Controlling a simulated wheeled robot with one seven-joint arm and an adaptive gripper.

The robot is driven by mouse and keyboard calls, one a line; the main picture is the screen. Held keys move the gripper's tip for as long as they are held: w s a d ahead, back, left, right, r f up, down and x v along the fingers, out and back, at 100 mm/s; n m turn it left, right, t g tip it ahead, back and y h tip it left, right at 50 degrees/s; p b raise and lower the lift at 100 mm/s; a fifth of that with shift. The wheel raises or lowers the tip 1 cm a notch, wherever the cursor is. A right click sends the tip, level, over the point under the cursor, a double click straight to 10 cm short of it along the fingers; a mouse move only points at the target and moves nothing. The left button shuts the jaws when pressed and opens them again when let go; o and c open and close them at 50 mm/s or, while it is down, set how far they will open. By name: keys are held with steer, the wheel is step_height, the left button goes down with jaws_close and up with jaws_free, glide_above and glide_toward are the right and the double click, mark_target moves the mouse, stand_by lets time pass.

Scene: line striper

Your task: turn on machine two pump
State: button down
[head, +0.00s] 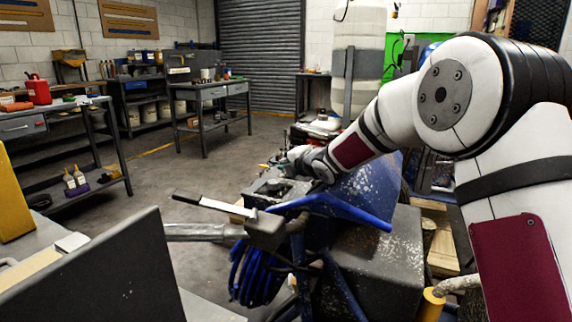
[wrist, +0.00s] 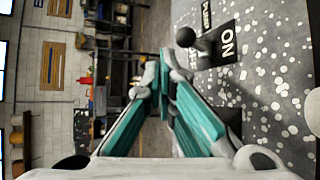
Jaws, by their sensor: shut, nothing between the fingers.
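In the wrist view, a dark toggle lever (wrist: 186,38) with a round knob stands on a speckled grey panel (wrist: 270,95). A black label (wrist: 226,45) beside it reads ON, and PUMP is lettered above. My gripper (wrist: 164,66) has teal fingers closed together at the tips, empty. Its tips are just left of and below the knob in the wrist view; I cannot tell whether they touch it. In the head view, my gripper (head: 268,167) is at the top of the blue and grey line striper (head: 365,195), small and partly hidden by my wrist.
A black-gripped handle (head: 215,203) sticks out left from the machine, above coiled blue hose (head: 258,275). A dark panel (head: 105,275) stands front left. Workbenches (head: 210,95) line the back. The floor (head: 165,175) between is clear.

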steer(key=v, duration=1.2)
steer(key=shift+w, duration=0.1)
steer(key=shift+d, duration=0.1)
